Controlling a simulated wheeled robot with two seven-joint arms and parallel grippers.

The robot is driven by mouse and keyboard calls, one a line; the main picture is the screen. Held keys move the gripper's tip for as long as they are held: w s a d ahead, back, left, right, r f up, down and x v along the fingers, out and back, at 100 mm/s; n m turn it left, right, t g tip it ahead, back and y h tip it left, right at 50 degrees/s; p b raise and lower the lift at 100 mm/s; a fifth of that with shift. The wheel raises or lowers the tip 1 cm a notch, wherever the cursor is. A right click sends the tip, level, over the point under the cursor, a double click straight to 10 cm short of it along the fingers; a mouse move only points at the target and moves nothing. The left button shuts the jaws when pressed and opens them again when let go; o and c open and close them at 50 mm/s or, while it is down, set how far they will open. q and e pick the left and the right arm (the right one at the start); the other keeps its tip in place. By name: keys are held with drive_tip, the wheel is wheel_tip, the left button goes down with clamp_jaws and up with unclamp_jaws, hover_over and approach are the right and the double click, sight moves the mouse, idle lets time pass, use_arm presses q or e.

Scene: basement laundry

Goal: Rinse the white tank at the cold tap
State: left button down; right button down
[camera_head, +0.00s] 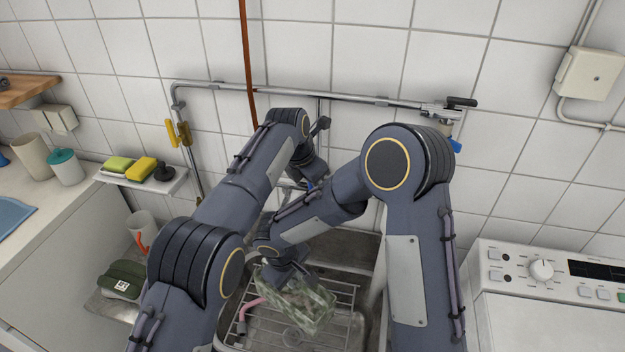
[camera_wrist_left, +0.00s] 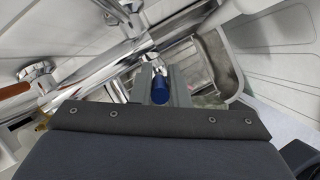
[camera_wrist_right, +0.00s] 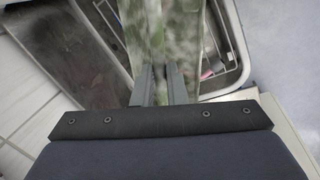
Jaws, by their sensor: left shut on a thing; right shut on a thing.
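My left gripper (camera_wrist_left: 160,84) is shut on a blue tap handle (camera_wrist_left: 160,93) at the chrome tap pipe, as the left wrist view shows. In the head view, my arm links hide most of this tap. My right gripper (camera_wrist_right: 160,82) is shut on a mottled green and whitish, crumpled-looking thing (camera_head: 301,306). It hangs over the wire rack in the sink and also shows in the right wrist view (camera_wrist_right: 165,30). Its colour is not plain white, and I cannot tell whether it is the tank. No running water is visible.
A wire rack (camera_head: 343,300) lies in the metal sink, with a pink-ended item (camera_head: 248,306) on it. A ledge with sponges (camera_head: 141,168) is left; a washing machine (camera_head: 545,285) stands right. A second tap (camera_head: 447,112) is on the wall pipe. My arms cross closely.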

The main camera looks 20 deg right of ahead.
use_arm(q)
drive_tip(key=shift+s+d+t+y, duration=0.3)
drive_tip(key=shift+d+t+y, duration=0.2)
drive_tip(key=shift+y, duration=0.4)
drive_tip(key=shift+f+m, duration=0.1)
drive_tip(key=shift+m, duration=0.2)
drive_tip(key=c, duration=1.4)
unclamp_jaws()
drive_tip(key=v, duration=1.2)
drive_tip(key=shift+c, duration=0.2)
